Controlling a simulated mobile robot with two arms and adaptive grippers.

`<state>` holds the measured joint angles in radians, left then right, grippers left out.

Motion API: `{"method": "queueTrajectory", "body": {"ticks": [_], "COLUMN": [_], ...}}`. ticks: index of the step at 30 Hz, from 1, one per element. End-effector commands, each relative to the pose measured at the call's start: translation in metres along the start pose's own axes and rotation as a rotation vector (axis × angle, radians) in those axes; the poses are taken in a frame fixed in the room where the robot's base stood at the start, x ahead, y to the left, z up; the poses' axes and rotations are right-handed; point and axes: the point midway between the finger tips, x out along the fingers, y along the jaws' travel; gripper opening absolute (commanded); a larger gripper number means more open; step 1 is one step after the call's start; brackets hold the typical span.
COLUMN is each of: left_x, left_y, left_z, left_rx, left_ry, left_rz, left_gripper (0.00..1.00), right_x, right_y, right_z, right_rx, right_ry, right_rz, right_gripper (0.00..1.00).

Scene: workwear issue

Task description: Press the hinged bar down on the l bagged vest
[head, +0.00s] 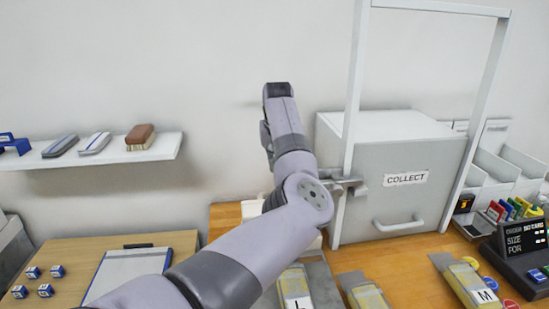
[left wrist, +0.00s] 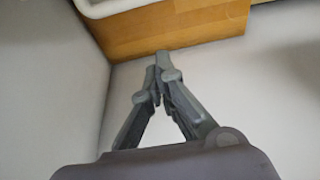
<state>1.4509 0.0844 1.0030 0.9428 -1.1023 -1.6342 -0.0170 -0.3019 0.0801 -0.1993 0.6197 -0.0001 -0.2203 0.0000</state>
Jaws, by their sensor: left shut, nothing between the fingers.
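The L bagged vest (head: 296,288) lies at the bottom centre of the head view, yellowish in its bag with a white L label, partly hidden by my left arm. I cannot clearly make out the hinged bar; a white object (head: 252,209) shows only partly behind my arm. My left arm rises in front of the wall, its wrist end well above the counter. My left gripper (left wrist: 160,66) is shut and empty in the left wrist view, its tips near a wooden surface; in the head view its fingers are mostly hidden. My right gripper is not in view.
A grey COLLECT box (head: 418,205) with a tall pale frame (head: 354,110) stands right of my arm. Another bagged vest (head: 364,291) and the M bagged vest (head: 462,284) lie in front. A shelf (head: 165,152) with brushes is left, above a clipboard (head: 128,270).

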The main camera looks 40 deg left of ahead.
Motion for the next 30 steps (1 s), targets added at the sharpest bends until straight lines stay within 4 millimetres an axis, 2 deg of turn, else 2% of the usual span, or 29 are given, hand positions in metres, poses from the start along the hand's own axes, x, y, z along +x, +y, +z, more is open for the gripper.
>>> {"method": "queueTrajectory", "body": {"ticks": [6, 9, 20, 30], "left_x": [0.043, 0.058, 0.046, 0.045], "left_y": [-0.001, 0.0, 0.001, -0.001], "left_z": [0.0, 0.001, 0.032, 0.038], "left_rx": [0.0, 0.0, -0.001, -0.001], "left_ry": [-0.003, -0.001, 0.0, 0.0], "left_rz": [-0.002, 0.0, 0.001, 0.0], "left_gripper": [0.0, 0.0, 0.0, 0.0], "right_x": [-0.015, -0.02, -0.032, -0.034], "right_y": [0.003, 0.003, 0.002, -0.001], "right_z": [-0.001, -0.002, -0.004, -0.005], "right_rx": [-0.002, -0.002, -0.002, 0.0], "right_ry": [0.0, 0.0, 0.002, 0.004], "right_rz": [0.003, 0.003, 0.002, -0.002], "right_gripper": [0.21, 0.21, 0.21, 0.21]}}
